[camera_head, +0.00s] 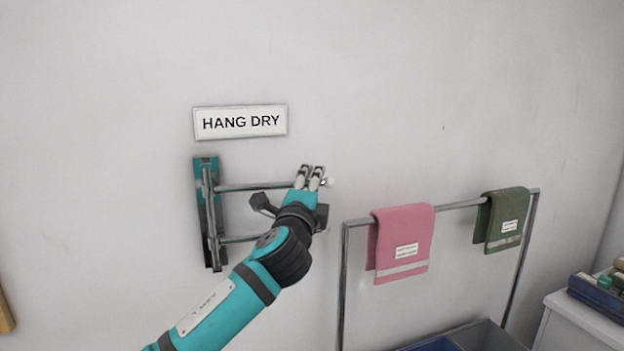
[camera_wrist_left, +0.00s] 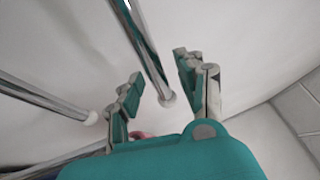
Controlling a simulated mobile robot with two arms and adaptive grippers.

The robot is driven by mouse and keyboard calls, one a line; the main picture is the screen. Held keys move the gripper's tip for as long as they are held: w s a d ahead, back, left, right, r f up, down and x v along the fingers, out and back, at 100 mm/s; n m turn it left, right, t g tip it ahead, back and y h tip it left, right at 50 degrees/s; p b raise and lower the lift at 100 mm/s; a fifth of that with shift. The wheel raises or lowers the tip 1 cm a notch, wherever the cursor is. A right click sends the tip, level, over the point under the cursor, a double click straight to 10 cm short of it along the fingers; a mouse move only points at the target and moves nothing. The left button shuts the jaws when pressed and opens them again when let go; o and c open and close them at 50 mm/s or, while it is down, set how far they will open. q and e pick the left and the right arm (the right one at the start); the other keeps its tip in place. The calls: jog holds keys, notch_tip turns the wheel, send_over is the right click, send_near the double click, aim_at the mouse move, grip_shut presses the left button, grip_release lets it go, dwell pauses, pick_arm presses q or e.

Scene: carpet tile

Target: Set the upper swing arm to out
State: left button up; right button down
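The wall rack has an upright teal and chrome bracket (camera_head: 208,215) under the HANG DRY sign. Its upper swing arm (camera_head: 250,186) is a chrome rod reaching right from the bracket, with a pale end knob (camera_head: 330,182). A lower rod (camera_head: 238,239) is partly hidden behind my left arm. My left gripper (camera_head: 310,176) is at the upper arm's outer end. In the left wrist view, its open fingers (camera_wrist_left: 158,88) have a chrome rod with a pale tip (camera_wrist_left: 148,60) between them, with gaps showing on both sides. My right gripper is out of view.
The HANG DRY sign (camera_head: 240,122) is above the rack. To the right, a floor rail (camera_head: 460,204) holds a pink towel (camera_head: 403,235) and a green towel (camera_head: 502,220). Bins (camera_head: 485,337) stand below it. A second pale-tipped rod (camera_wrist_left: 50,101) lies left of the fingers.

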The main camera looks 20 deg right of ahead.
pick_arm(q)
jog(key=shift+w, duration=0.15)
grip_shut()
dwell(0.5)
